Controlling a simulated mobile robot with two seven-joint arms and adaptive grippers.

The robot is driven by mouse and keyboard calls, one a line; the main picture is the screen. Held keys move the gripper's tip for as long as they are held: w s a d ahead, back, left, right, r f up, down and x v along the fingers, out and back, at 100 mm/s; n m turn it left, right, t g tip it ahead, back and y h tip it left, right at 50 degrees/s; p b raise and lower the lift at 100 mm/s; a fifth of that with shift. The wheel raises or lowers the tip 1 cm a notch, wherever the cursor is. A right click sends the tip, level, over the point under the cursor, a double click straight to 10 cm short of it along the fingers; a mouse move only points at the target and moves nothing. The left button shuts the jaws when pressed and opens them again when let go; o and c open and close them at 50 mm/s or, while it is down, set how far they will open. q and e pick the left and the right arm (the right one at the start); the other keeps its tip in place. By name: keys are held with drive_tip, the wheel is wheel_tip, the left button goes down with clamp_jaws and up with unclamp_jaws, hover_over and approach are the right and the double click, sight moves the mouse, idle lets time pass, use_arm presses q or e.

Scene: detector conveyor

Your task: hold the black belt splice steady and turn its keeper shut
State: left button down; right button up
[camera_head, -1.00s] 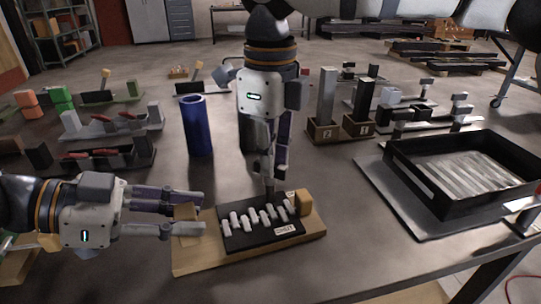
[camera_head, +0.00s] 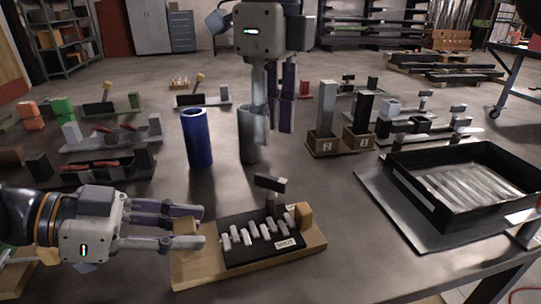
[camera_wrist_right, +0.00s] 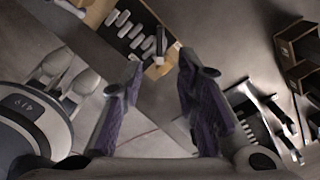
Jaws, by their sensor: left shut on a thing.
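The black belt splice (camera_head: 236,256) lies on a wooden board (camera_head: 300,251), with a row of white bars on top and a white label. A dark T-shaped handle (camera_head: 270,184), apparently the keeper, stands upright at its back edge. It also shows in the right wrist view (camera_wrist_right: 160,42). A wooden block (camera_head: 304,214) sits at the board's right end. My left gripper (camera_head: 194,226) is shut on the board's left end piece; its contact is partly hidden by the fingers. My right gripper (camera_head: 275,130) is raised behind the splice, open and empty, clear of the handle.
A blue cylinder (camera_head: 197,140) and a grey cylinder (camera_head: 248,148) stand behind the splice. A black tray (camera_head: 432,205) is at the right. Wooden-based posts (camera_head: 323,146) stand at the back. Other fixtures (camera_head: 110,130) fill the left; bare table lies in front.

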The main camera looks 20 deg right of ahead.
sight(270, 178)
wheel_tip(270, 178, up, 4)
drive_tip(key=shift+f, duration=0.25)
wheel_tip(270, 178, down, 12)
drive_tip(key=shift+f, duration=0.1)
idle(0.3)
clamp_jaws()
